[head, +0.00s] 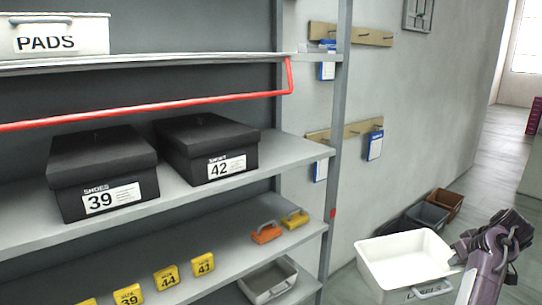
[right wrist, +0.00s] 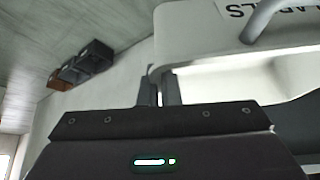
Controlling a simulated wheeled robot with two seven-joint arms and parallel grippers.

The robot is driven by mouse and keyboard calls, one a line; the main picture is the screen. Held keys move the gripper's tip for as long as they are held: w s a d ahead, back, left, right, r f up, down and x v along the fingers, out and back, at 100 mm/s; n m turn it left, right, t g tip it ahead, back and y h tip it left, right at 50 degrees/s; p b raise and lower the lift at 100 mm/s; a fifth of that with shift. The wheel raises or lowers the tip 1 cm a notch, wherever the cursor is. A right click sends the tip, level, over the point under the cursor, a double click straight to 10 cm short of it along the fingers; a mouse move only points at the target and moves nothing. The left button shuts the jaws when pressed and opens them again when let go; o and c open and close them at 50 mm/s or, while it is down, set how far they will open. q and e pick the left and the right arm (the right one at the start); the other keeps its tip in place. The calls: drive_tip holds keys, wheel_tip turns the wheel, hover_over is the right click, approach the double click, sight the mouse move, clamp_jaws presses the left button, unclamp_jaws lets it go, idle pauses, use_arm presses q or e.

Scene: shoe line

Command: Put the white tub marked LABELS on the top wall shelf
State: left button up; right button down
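The white tub (head: 405,258) is at the lower right of the head view, open at the top, with its handle and partly hidden label on the near side. In the right wrist view its wall, handle and cut-off label (right wrist: 240,10) show close up. My right gripper (head: 457,262) is at the tub's right side. Its two fingers (right wrist: 160,92) are close together on the tub's rim, seemingly with the wall between them. The uppermost shelf in view (head: 200,60) holds another white tub marked PADS (head: 55,36). My left gripper is not in view.
Black shoe boxes 39 (head: 100,172) and 42 (head: 208,150) stand on the shelf below, under a red bar (head: 150,107). Dark crates (head: 427,215) line the wall on the floor. A grey bin (head: 268,282) is low in the rack. The upper shelf is clear right of PADS.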

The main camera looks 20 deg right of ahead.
sight(414, 301)
drive_tip(key=s+a+f, duration=0.2)
drive_tip(key=s+a, duration=0.1)
drive_tip(key=s, duration=0.2)
drive_tip(key=w+a+f+n, duration=0.1)
drive_tip(key=a, duration=0.2)
drive_tip(key=w+a+f+n+y, duration=0.1)
drive_tip(key=a+f, duration=0.1)
drive_tip(key=a, duration=0.2)
drive_tip(key=w+a+f+n, duration=0.1)
drive_tip(key=a, duration=0.2)
drive_tip(key=shift+w+a+f+y, duration=0.15)
drive_tip(key=shift+a+y, duration=0.25)
drive_tip(key=w+a+f+n+y, duration=0.1)
drive_tip(key=a+f+n, duration=0.15)
drive_tip(key=a, duration=1.15)
drive_tip(key=s+a+r+n, duration=0.1)
drive_tip(key=a+r, duration=0.2)
drive_tip(key=a, duration=0.3)
drive_tip(key=s+a+r+n+y, duration=0.1)
drive_tip(key=a+r, duration=0.3)
drive_tip(key=a, duration=0.3)
drive_tip(key=s+a+r, duration=0.1)
drive_tip(key=a+r, duration=0.2)
drive_tip(key=a, duration=0.3)
wheel_tip(414, 301, down, 12)
drive_tip(key=b, duration=1.2)
drive_tip(key=shift+g, duration=0.4)
drive_tip(key=shift+f, duration=0.1)
